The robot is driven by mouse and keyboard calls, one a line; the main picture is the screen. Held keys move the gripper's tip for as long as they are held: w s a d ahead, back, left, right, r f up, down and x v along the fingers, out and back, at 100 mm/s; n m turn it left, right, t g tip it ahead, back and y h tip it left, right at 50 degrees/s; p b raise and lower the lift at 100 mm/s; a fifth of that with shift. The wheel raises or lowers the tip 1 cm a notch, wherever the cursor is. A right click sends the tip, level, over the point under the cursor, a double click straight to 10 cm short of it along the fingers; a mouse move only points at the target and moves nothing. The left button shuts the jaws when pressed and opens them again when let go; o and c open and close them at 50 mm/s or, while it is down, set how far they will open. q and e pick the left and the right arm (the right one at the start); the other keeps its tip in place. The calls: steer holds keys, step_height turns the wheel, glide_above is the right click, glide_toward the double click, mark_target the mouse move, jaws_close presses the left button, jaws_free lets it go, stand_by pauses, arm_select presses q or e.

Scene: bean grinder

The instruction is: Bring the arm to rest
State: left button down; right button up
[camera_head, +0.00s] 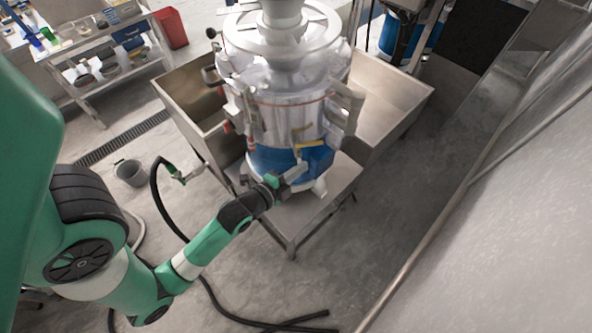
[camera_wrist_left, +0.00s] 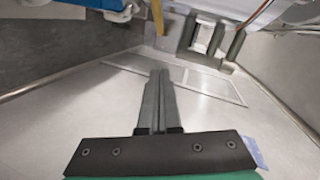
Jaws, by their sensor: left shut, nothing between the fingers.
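My left arm comes in from the left and reaches to the base of the bean grinder (camera_head: 282,90), a large metal machine with a blue lower part. My left gripper (camera_head: 298,170) is at the front of that blue part, over the metal stand. In the left wrist view the two grey fingers (camera_wrist_left: 159,78) are closed together with nothing between them. I cannot tell whether the gripper touches the grinder. My right gripper is not in view.
The metal stand (camera_head: 310,212) has a flat top. Sink-like basins (camera_head: 390,100) flank the grinder. A grey bucket (camera_head: 130,173) and a black hose (camera_head: 160,205) are on the floor. A shelf unit (camera_head: 95,65) and a red bin (camera_head: 171,28) are at the back left.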

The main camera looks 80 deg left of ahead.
arm_select(q)
steer(key=shift+v, duration=1.15)
steer(key=shift+w+d, duration=0.1)
